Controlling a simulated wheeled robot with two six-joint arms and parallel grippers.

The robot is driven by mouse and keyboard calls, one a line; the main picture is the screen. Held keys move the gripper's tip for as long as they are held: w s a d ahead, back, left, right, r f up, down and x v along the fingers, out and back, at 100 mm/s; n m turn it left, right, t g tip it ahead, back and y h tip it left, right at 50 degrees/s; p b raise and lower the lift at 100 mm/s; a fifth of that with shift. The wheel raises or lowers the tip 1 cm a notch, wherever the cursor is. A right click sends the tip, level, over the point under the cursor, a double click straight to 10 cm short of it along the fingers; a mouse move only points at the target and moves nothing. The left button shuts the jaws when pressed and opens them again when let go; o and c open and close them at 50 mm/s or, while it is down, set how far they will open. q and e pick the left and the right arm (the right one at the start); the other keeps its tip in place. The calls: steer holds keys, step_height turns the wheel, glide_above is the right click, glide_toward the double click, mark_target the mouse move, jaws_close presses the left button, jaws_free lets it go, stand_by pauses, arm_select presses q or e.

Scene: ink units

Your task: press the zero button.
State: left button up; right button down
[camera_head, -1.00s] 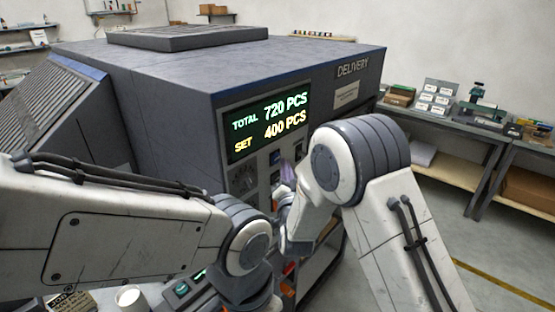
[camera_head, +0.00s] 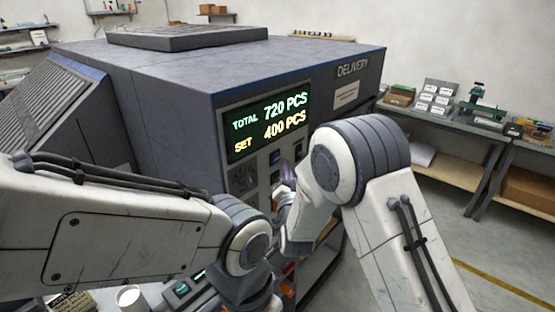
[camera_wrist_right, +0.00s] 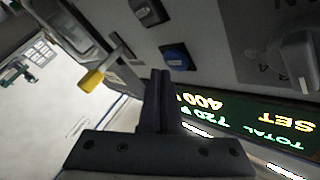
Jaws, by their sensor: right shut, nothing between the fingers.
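The grey delivery machine has a front panel with a lit display (camera_head: 268,124) reading TOTAL 720 PCS and SET 400 PCS. A blue button (camera_head: 274,157) sits just below the display; it also shows in the right wrist view (camera_wrist_right: 177,56). No zero label is readable on it. My right gripper (camera_wrist_right: 160,76) is shut and empty, with its tips close to the panel near the blue button. I cannot tell whether they touch anything. In the head view my right arm hides most of that gripper and part of the panel. My left gripper is out of view below.
A round dial (camera_wrist_right: 298,58) and a dark switch (camera_wrist_right: 147,12) are also on the panel. A yellow-tipped lever (camera_wrist_right: 91,79) juts out beside my right gripper. My left forearm crosses low in front of the machine. A workbench (camera_head: 450,128) with boxes stands at the right.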

stand_by(0.4)
steer(key=shift+w+a+b, duration=0.25)
steer(key=shift+a+b, duration=0.1)
steer(key=shift+b, duration=0.1)
steer(key=shift+w+a+b, duration=0.3)
steer(key=shift+a, duration=0.05)
stand_by(0.6)
steer(key=shift+s+d, duration=0.1)
stand_by(0.4)
steer(key=shift+s+d+b, duration=0.45)
steer(key=shift+d+b, duration=0.05)
steer(key=shift+d, duration=0.1)
steer(key=shift+d, duration=0.1)
